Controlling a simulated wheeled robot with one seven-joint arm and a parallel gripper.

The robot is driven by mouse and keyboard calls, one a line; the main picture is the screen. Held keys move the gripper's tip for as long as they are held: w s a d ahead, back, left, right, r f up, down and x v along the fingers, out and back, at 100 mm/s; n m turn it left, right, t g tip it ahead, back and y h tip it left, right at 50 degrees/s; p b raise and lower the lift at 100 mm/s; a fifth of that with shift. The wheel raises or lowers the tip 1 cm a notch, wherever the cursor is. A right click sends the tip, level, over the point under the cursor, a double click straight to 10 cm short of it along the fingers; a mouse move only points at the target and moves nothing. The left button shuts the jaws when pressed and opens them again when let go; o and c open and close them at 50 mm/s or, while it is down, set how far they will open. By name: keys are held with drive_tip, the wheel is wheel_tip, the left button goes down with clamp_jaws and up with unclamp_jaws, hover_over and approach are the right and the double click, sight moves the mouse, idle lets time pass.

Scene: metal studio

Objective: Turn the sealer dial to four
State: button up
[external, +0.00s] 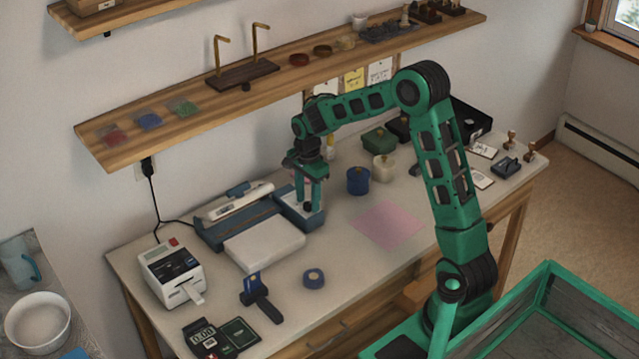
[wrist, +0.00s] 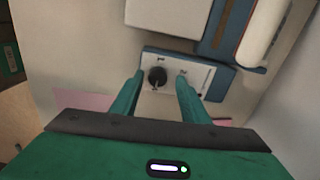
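The sealer (external: 270,215) is a blue and white machine on the workbench. Its control panel (wrist: 203,78) is pale with a blue border, at the sealer's right end in the external view. The black round dial (wrist: 157,76) sits on this panel, with small marks around it too small to read. My gripper (external: 310,205) points down over the panel. In the wrist view my gripper (wrist: 160,78) has its two green fingers apart, with the dial showing between them, nearer the left finger. I cannot tell whether a finger touches the dial.
A white pad (external: 264,243) lies in front of the sealer. A blue jar (external: 358,181) stands to the right, near a pink sheet (external: 388,225). A label printer (external: 172,272) stands at left. A wooden shelf (external: 280,80) runs above the bench, close behind my arm.

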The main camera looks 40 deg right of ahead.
sight(308, 203)
wheel_tip(308, 203, up, 11)
drive_tip(key=shift+f, duration=0.15)
idle(0.5)
